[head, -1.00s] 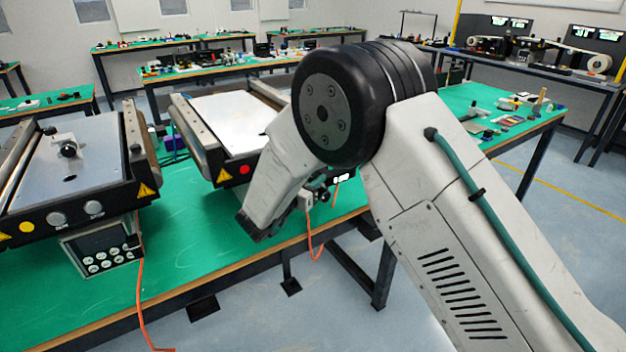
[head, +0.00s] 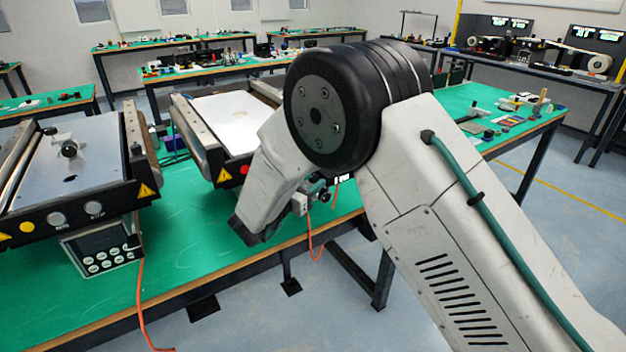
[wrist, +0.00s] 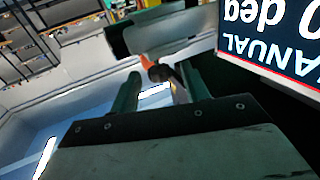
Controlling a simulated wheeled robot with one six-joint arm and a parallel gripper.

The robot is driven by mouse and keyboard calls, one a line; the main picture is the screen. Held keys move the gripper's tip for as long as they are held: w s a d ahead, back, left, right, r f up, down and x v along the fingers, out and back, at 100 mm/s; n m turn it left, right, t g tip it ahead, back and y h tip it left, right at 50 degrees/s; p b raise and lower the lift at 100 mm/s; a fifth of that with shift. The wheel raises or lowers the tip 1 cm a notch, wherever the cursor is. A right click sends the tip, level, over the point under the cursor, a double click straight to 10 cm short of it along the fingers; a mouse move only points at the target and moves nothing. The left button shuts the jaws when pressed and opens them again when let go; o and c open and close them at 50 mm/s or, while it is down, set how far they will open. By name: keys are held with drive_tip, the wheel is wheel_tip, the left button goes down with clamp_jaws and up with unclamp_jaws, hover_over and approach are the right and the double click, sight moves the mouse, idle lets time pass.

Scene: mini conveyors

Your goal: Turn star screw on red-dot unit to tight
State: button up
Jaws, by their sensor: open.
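In the head view my arm hides the gripper and much of the unit's front right.
A yellow-dot conveyor (head: 75,165) with a control box (head: 104,248) stands to the left. A dark display panel (wrist: 270,35) with upside-down lettering is close at the right of the wrist view. An orange cable (head: 316,238) hangs at the bench edge. Green bench top (head: 190,225) between the units is clear.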

drive_tip(key=v, duration=0.6)
